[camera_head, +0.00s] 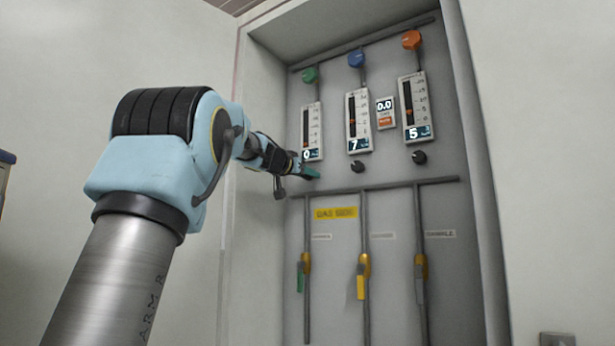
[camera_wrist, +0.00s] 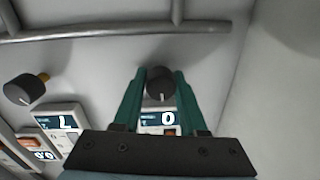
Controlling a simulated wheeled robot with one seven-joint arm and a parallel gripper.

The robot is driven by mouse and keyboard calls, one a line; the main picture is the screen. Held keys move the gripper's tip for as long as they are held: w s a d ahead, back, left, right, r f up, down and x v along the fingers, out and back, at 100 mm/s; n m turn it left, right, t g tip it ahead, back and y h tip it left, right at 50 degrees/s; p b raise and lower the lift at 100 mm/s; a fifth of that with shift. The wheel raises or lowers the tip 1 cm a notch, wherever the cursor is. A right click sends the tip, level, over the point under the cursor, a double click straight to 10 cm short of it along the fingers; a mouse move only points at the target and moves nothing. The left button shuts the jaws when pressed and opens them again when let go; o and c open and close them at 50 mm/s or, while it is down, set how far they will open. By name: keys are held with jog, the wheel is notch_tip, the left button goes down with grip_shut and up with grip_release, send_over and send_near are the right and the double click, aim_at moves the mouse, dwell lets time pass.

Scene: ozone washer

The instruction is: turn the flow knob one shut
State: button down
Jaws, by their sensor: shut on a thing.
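The flow knob one (camera_wrist: 160,82) is a dark round knob with a pale mark on its face. In the wrist view it sits between the two green fingers of my gripper (camera_wrist: 160,88), which is shut on it. In the head view my gripper (camera_head: 309,172) reaches the panel below the leftmost flow meter (camera_head: 312,130) and hides this knob. That meter's display (camera_head: 312,155) reads 0.
The middle meter (camera_head: 357,120) reads 7 and has a black knob (camera_head: 358,166) below it. The right meter (camera_head: 415,105) reads 5, with its knob (camera_head: 420,157) below. A horizontal pipe (camera_head: 385,186) runs under the knobs. Yellow-fitted valves (camera_head: 363,265) hang lower.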

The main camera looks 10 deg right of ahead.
jog(key=n+b, duration=0.1)
jog(key=n, duration=0.5)
jog(key=shift+w+a+n, duration=0.1)
jog(key=shift+n, duration=0.2)
jog(key=n, duration=0.6)
jog(key=shift+g+p, duration=0.3)
jog(key=shift+p, duration=0.05)
jog(key=n, duration=0.3)
jog(key=shift+n+p, duration=0.3)
jog(key=n, duration=0.3)
jog(key=shift+f+g+p, duration=0.1)
jog(key=shift+g+p, duration=0.2)
jog(key=shift+p, duration=0.1)
jog(key=n+p, duration=0.1)
jog(key=n, duration=0.4)
jog(key=shift+f+n+h, duration=0.15)
jog(key=shift+n+h, duration=0.15)
jog(key=shift+n, duration=0.1)
jog(key=shift+f, duration=0.1)
jog(key=c, duration=0.9)
grip_release()
jog(key=o, duration=0.4)
jog(key=shift+r, duration=0.2)
